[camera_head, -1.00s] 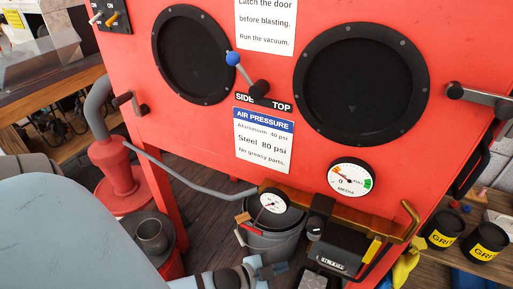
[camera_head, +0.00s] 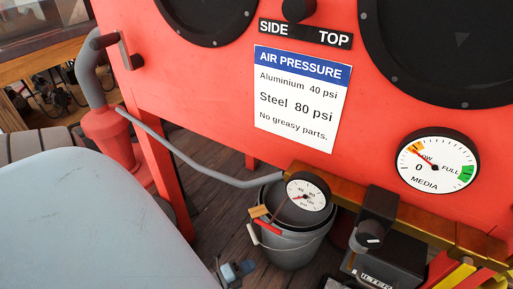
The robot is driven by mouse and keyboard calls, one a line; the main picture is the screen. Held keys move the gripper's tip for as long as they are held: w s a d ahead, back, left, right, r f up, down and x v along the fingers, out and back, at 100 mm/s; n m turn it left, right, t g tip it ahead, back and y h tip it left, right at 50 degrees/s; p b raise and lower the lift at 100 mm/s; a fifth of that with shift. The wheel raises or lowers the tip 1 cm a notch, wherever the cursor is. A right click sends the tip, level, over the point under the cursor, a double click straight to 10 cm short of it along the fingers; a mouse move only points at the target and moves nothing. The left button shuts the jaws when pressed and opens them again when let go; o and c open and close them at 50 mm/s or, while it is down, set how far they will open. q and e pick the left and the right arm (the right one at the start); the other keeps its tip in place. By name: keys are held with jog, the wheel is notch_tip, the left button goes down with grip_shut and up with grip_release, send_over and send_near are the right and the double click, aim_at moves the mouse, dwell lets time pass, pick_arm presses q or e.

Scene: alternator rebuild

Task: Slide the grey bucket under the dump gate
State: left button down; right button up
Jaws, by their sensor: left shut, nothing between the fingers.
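The grey bucket (camera_head: 290,251) stands on the dark plank floor below the front edge of the red blast cabinet (camera_head: 215,95). A thin wire handle hangs at its left side, and a small tan and red piece (camera_head: 266,226) shows at its rim. A pressure gauge (camera_head: 308,192) covers part of its mouth. I cannot make out the dump gate under the cabinet. My left gripper (camera_head: 238,272) is at the bottom of the view, left of the bucket, shut and empty. It appears apart from the bucket. My right gripper is not in view.
A brass-coloured pipe (camera_head: 415,224) and a black filter box (camera_head: 385,268) sit right of the bucket. A grey hose (camera_head: 195,166) runs towards the gauge. A red cabinet leg (camera_head: 165,180) stands to the left. Bare floor (camera_head: 208,215) lies between leg and bucket.

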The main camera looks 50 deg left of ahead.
aim_at(274, 236)
pick_arm(q)
jog(key=b+x, duration=0.1)
jog(key=x, duration=0.2)
jog(key=a+b+x, duration=0.1)
jog(key=x, duration=0.3)
jog(key=b+x, duration=0.2)
jog(key=x, duration=0.1)
jog(key=shift+w+a+f, duration=0.15)
jog(key=shift+w+a, duration=0.2)
jog(key=shift+w, duration=0.05)
jog(key=shift+w+a, duration=0.25)
jog(key=shift+w, duration=0.25)
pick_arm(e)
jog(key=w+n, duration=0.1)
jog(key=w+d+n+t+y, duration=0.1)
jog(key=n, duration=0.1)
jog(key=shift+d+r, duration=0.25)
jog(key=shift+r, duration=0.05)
pick_arm(q)
jog(key=shift+w+a, duration=0.2)
jog(key=shift+w, duration=0.05)
jog(key=w+a, duration=0.2)
jog(key=w, duration=0.1)
jog(key=shift+w, duration=0.1)
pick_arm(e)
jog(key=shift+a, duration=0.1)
